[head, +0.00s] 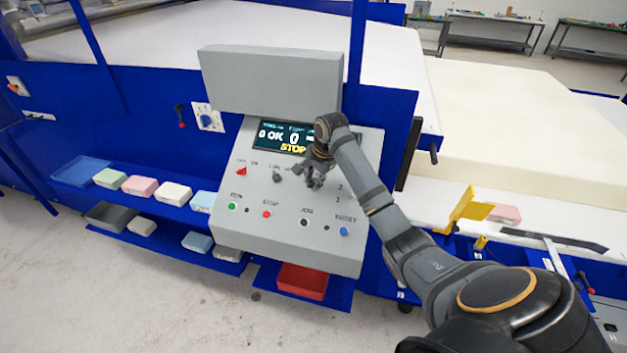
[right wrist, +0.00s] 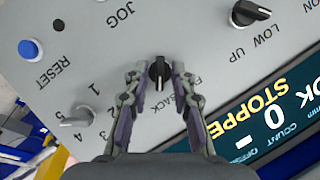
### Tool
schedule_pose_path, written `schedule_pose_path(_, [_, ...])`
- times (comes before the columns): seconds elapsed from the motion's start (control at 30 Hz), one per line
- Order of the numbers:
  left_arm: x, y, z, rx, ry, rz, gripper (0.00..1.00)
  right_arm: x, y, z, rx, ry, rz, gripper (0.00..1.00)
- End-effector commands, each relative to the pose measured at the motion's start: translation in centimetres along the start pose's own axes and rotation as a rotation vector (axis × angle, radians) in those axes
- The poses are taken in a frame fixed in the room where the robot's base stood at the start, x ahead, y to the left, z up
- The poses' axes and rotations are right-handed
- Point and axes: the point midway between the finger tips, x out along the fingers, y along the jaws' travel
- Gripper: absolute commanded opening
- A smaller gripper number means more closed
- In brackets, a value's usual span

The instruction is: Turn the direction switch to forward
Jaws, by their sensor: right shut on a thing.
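The direction switch (right wrist: 159,72) is a small black knob on the grey sloped control panel (head: 283,240), with a BACK label beside it and another label partly covered by a finger. In the head view the gripper hides this switch. My left gripper is not in view.
A LOW/UP knob (right wrist: 249,13), a numbered selector (right wrist: 78,117) and a blue RESET button (right wrist: 31,49) sit around the switch. The display (head: 280,137) reads STOP in part. A red bin (head: 302,281) is below the panel. Cream foam (head: 530,125) lies at right.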

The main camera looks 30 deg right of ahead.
Motion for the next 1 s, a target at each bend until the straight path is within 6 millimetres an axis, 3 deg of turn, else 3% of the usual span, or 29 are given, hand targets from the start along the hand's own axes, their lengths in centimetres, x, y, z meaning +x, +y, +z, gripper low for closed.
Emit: schedule_pose_path(1.0, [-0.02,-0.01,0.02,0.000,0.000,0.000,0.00,0.00,-0.88,0.37,-0.823,0.002,0.383,0.00])
